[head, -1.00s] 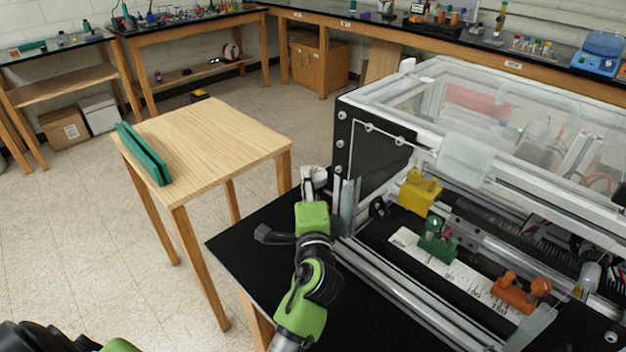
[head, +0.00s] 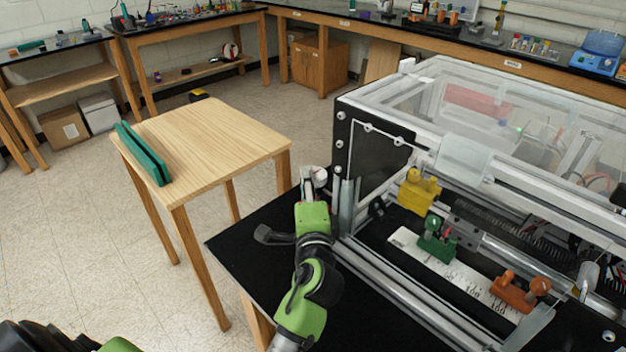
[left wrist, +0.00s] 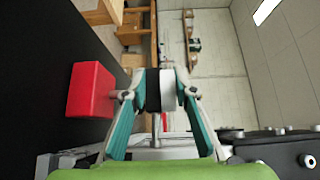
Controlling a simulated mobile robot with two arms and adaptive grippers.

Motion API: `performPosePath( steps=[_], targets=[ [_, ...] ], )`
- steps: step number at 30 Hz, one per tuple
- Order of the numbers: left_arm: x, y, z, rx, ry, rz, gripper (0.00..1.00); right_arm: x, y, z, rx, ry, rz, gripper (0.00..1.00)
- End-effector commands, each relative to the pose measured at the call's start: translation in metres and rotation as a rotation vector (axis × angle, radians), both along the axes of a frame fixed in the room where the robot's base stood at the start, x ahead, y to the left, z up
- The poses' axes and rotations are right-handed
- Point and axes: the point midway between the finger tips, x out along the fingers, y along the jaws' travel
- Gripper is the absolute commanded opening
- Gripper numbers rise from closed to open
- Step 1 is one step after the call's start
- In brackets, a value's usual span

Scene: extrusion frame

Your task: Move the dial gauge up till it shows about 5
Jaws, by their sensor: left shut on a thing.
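The dial gauge (head: 320,172) is a small, pale round thing at the front left corner of the frame machine. Its face is too small to read. My left gripper (head: 308,183) is right at it. In the left wrist view, my left gripper (left wrist: 161,98) has its two teal-padded fingers closed on a white and black body (left wrist: 168,90), which looks like the gauge seen from behind. A thin grey stem shows below it. The dial face is hidden in that view. My right gripper is not in view.
The extrusion frame (head: 345,230) stands close on the right. Inside are a yellow block (head: 418,195), a green block (head: 437,245) and an orange block (head: 512,295) beside a white scale (head: 470,277). A red block (left wrist: 90,90) is near the gripper. A wooden table (head: 215,140) stands left.

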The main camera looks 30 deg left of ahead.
Motion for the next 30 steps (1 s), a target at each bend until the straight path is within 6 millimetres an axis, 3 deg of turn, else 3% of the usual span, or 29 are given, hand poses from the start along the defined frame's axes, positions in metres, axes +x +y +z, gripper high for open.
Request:
performPosePath(
  steps=[25, 26, 27, 30],
  targets=[
    [0.0002, -0.0004, -0.0012, 0.001, -0.004, -0.001, 0.00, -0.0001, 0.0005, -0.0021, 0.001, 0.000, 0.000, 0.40],
    [0.0002, -0.0004, -0.0008, 0.002, -0.005, -0.001, 0.34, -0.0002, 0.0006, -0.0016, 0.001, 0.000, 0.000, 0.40],
    [0.0002, -0.0004, -0.0008, 0.001, -0.004, -0.001, 0.44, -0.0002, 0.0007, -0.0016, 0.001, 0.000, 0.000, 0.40],
    [0.0001, -0.0003, -0.0014, 0.001, -0.003, -0.001, 0.45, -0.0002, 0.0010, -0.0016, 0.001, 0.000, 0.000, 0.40]
  ],
)
